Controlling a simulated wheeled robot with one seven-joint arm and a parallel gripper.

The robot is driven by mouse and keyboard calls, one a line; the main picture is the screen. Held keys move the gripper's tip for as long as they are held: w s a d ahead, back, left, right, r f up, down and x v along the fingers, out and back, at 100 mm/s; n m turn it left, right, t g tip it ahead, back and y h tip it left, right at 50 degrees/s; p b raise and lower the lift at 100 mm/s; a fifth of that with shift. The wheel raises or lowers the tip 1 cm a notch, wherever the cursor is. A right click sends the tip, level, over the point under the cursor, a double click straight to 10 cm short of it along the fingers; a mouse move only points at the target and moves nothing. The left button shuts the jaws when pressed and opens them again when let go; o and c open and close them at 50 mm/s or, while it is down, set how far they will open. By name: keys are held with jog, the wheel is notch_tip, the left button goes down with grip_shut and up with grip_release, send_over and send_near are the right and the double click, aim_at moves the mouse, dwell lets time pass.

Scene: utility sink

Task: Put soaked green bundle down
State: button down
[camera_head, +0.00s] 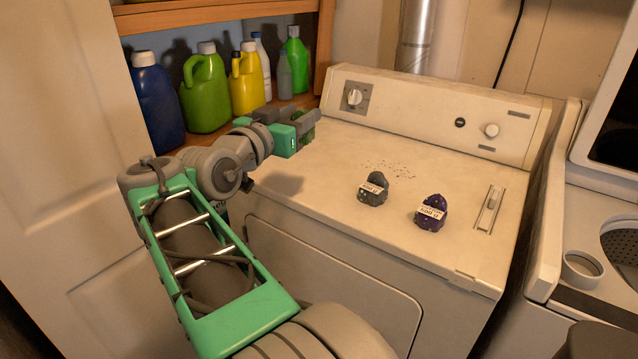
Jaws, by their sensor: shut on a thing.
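My gripper (311,122) is at the back left of the dryer top, close to the shelf. It is shut on the green bundle (304,131), which is dark green and mostly hidden behind the gripper's fingers and green housing. The bundle appears to be above the dryer top (300,190); I cannot tell whether it touches anything. A soft shadow lies on the dryer top below my wrist.
A grey bundle (373,190) and a purple bundle (431,213), both with white labels, sit on the dryer top. Dark specks lie behind them. Several bottles, including a green jug (205,95), stand on the shelf at left. The dryer's front left top is clear.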

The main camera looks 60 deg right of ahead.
jog(key=s+f+m+g, duration=0.2)
jog(key=s+f+g, duration=0.1)
jog(key=shift+s+f, duration=0.1)
jog(key=shift+s, duration=0.05)
jog(key=w+d+f, duration=0.1)
jog(key=d+f, duration=0.3)
jog(key=w+d+f, duration=0.2)
jog(key=d+f, duration=0.2)
jog(key=w+d+f+b, duration=0.1)
jog(key=d+f, duration=0.3)
jog(key=d, duration=0.1)
jog(key=shift+w, duration=0.4)
jog(key=shift+d+f, duration=0.1)
jog(key=shift+f, duration=0.2)
jog(key=shift+f+b, duration=0.3)
jog(key=shift+b, duration=0.15)
jog(key=c, duration=0.8)
grip_release()
